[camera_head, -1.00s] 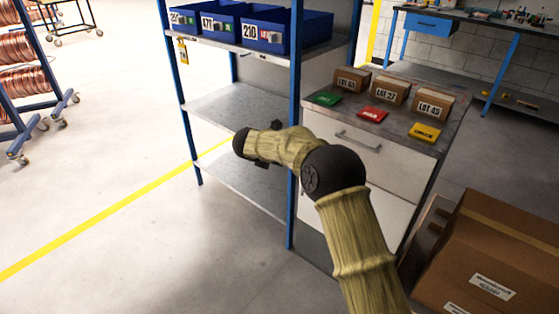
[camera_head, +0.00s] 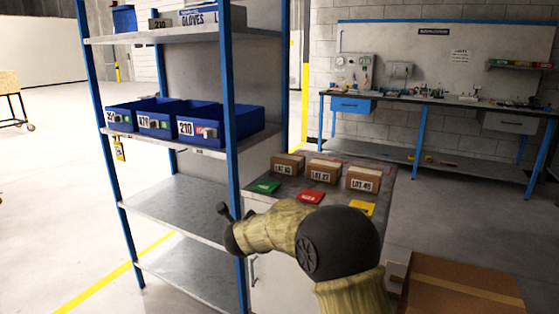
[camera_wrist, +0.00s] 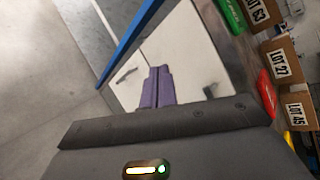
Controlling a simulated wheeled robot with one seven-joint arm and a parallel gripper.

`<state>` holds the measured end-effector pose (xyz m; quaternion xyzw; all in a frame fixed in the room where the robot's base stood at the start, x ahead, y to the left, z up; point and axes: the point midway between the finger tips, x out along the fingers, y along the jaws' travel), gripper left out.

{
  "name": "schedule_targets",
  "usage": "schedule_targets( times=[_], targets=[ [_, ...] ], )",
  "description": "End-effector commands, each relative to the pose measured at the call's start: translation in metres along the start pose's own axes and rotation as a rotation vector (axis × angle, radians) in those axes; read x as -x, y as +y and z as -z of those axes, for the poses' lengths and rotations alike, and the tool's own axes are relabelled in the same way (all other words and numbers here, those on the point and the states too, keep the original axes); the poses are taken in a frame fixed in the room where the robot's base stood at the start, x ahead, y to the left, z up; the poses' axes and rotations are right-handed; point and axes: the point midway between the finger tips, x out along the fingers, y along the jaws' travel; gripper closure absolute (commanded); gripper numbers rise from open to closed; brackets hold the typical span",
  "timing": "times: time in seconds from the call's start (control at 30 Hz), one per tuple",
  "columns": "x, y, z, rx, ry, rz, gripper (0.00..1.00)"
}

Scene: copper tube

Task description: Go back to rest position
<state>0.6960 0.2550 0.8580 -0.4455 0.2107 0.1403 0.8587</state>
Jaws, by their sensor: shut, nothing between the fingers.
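My arm reaches up from the bottom of the head view and bends to the left. My gripper (camera_wrist: 157,88) shows in the wrist view as two purple fingers pressed together, with nothing between them. It points towards the white drawer cabinet (camera_wrist: 180,45). In the head view the arm's dark end (camera_head: 232,235) is in front of the shelf's near post, and the fingers cannot be made out there.
A blue-posted shelf (camera_head: 180,205) holds blue bins (camera_head: 185,122). Small cartons (camera_head: 322,171) and green, red and yellow cards stand on the cabinet top (camera_head: 290,190). A large carton (camera_head: 460,290) is at lower right. Open floor lies left.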

Motion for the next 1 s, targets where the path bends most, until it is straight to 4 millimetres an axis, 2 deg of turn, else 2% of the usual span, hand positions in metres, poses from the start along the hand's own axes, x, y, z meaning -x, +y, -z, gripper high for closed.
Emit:
schedule_targets(
  times=[0.03,0.2,0.37,0.5,0.6,0.7,0.9,1.0],
  targets=[
    [0.011,-0.009,0.013,0.142,-0.019,-0.017,1.00],
    [0.049,-0.013,0.066,0.646,-0.075,-0.123,1.00],
    [0.096,-0.001,0.134,1.093,-0.120,-0.280,1.00],
    [0.146,0.018,0.201,1.437,-0.176,-0.458,1.00],
    [0.180,0.031,0.241,1.618,-0.223,-0.578,1.00],
    [0.208,0.042,0.273,1.751,-0.271,-0.680,1.00],
    [0.259,0.061,0.322,1.940,-0.371,-0.854,1.00],
    [0.282,0.067,0.341,2.010,-0.422,-0.930,1.00]
  ],
)
